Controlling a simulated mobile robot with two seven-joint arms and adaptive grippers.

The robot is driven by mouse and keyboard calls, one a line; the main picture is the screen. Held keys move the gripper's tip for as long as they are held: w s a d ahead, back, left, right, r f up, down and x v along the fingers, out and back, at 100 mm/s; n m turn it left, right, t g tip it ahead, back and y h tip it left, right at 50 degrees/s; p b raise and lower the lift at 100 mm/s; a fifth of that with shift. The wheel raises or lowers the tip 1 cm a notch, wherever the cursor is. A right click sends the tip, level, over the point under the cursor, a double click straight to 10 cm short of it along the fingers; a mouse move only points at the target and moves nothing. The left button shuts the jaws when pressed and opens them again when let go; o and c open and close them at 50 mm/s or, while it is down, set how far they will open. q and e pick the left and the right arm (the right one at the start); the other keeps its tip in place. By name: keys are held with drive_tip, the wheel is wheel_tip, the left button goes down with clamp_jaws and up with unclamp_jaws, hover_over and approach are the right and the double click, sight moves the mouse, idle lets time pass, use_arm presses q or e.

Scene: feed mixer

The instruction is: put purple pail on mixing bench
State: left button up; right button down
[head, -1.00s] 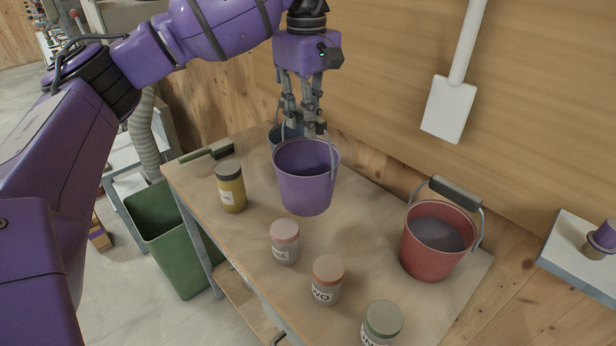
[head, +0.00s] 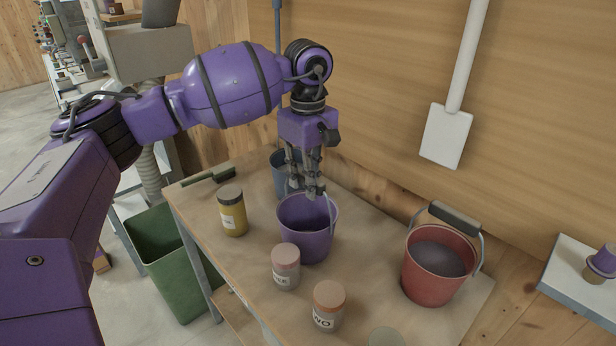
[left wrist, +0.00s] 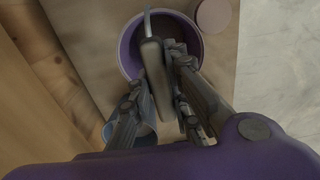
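The purple pail (head: 318,247) is upright at the middle of the wooden mixing bench (head: 375,262). Its base is low over the bench top, and I cannot tell whether it touches. My left gripper (head: 308,190) is above the pail's mouth. In the left wrist view, the pail's rim (left wrist: 128,55) lies below the gripper, and the dark handle grip (left wrist: 152,70) stands between the two fingers. The fingers (left wrist: 158,78) look closed in on the handle. The pail's inside is partly hidden by the handle and fingers. My right gripper is not in view.
A red pail (head: 418,278) stands at the bench's right, and a blue pail (head: 280,178) behind my gripper. A yellow jar (head: 232,217), pink-lidded jar (head: 286,270) and orange-lidded jar (head: 327,310) line the front. A brush (head: 210,177) lies at back left. A green bin (head: 165,250) stands left.

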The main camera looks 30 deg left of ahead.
use_arm(q)
drive_tip(key=o, duration=0.4)
wheel_tip(320, 180, up, 12)
drive_tip(key=shift+r, duration=0.15)
idle(0.3)
